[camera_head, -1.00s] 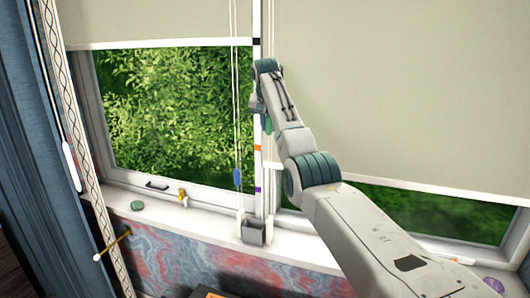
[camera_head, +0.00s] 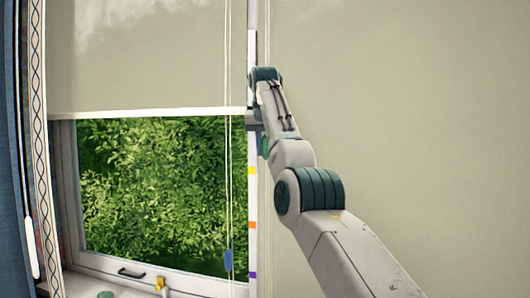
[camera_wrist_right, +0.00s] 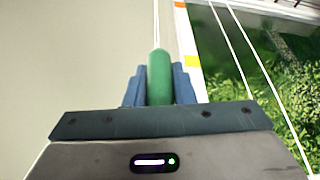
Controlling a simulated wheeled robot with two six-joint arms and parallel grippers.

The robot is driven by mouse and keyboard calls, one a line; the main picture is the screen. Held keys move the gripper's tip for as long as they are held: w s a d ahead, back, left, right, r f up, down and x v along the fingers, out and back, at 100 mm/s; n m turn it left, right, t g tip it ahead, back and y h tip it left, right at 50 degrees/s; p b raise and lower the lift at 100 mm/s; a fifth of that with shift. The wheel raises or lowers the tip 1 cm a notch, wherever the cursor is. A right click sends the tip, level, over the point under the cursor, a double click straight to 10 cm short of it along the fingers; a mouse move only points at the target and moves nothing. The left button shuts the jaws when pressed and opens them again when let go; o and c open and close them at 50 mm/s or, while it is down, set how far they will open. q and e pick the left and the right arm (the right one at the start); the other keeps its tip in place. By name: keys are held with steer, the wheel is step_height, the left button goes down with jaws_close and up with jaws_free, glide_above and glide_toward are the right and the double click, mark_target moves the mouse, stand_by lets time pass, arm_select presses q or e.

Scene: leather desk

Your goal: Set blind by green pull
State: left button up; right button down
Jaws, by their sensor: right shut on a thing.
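My right gripper (camera_head: 256,126) is at the post between the two windows, and its fingers are small and partly hidden in the head view. In the right wrist view its blue fingers (camera_wrist_right: 160,85) are shut on the green pull (camera_wrist_right: 160,78), which hangs on a thin pale cord. The green pull (camera_head: 263,146) shows just below the gripper in the head view, above the yellow mark (camera_head: 252,171). The right blind (camera_head: 420,130) is beige and fills the right side; its lower edge is out of view. My left gripper is not in view.
A blue pull (camera_head: 228,260) hangs on a cord left of the post. The left blind (camera_head: 150,85) is partly lowered over its window. An orange mark (camera_head: 252,225) and a purple mark (camera_head: 252,275) sit lower on the post. A curtain (camera_head: 12,200) hangs far left.

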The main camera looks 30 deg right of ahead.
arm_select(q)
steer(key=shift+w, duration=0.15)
arm_select(e)
steer(key=shift+d+r, duration=0.1)
steer(key=shift+r, duration=0.3)
steer(key=c, duration=1.6)
jaws_free()
steer(key=o, duration=0.3)
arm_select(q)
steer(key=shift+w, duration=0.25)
arm_select(e)
steer(key=shift+o, duration=0.3)
steer(key=shift+w+f, duration=0.1)
steer(key=shift+f, duration=0.05)
arm_select(q)
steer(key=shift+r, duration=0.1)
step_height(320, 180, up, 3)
steer(key=p, duration=0.3)
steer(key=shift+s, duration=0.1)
arm_select(e)
steer(key=v, duration=1)
steer(key=shift+s+r, duration=0.2)
steer(key=shift+r, duration=0.15)
